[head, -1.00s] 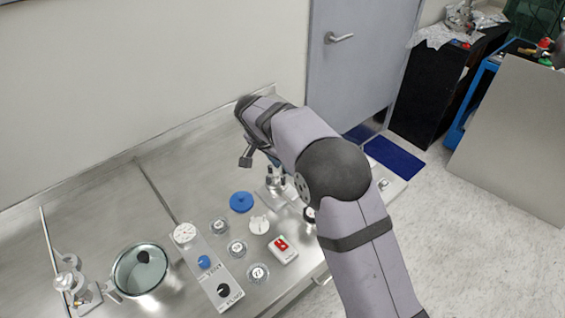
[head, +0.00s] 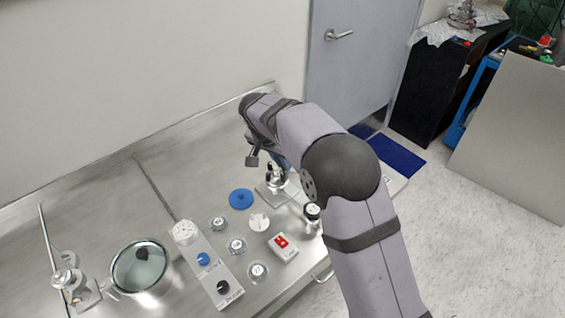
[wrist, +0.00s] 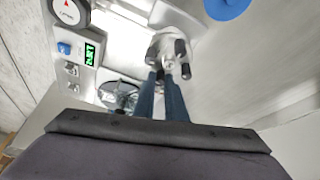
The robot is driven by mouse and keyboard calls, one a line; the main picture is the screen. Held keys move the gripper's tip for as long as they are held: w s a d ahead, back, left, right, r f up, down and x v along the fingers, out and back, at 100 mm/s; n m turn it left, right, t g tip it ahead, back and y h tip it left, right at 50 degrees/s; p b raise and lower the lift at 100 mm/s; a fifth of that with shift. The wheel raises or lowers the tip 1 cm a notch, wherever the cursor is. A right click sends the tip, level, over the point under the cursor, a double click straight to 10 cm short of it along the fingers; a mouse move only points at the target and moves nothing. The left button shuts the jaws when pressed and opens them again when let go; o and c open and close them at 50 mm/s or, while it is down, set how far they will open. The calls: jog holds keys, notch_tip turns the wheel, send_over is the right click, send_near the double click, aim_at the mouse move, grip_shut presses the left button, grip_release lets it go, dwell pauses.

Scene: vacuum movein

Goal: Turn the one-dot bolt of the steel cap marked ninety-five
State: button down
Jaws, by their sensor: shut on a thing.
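A steel cap on a fixture (head: 277,187) stands on the bench's right part, partly behind my arm. It also shows in the wrist view (wrist: 171,52), with upright bolts that have dark ends. My gripper (wrist: 166,82) has its two blue fingers close together at the near side of this cap, shut on what looks like one of the bolts. The fingers hide most of the held part. Neither the dots nor the number ninety-five can be read on this cap.
Several small round labelled pieces (head: 236,245) stand left of the cap. Near them are a blue disc (head: 241,199), a white knob (head: 259,222), a red-switch box (head: 283,246) and a gauge panel (head: 208,262). A glass-topped pot (head: 139,268) is farther left. The back of the bench is clear.

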jog(key=shift+d+n+t+y+b, duration=0.15)
jog(key=shift+n+y, duration=0.25)
jog(key=shift+n, duration=0.85)
jog(key=shift+n+t+y+b, duration=0.2)
jog(key=shift+n+y, duration=0.2)
jog(key=shift+n, duration=0.85)
jog(key=shift+r, duration=0.1)
jog(key=c, duration=1.8)
grip_release()
jog(key=b+v, duration=0.1)
jog(key=v, duration=0.6)
jog(key=shift+r+b, duration=0.15)
jog(key=shift+b, duration=0.2)
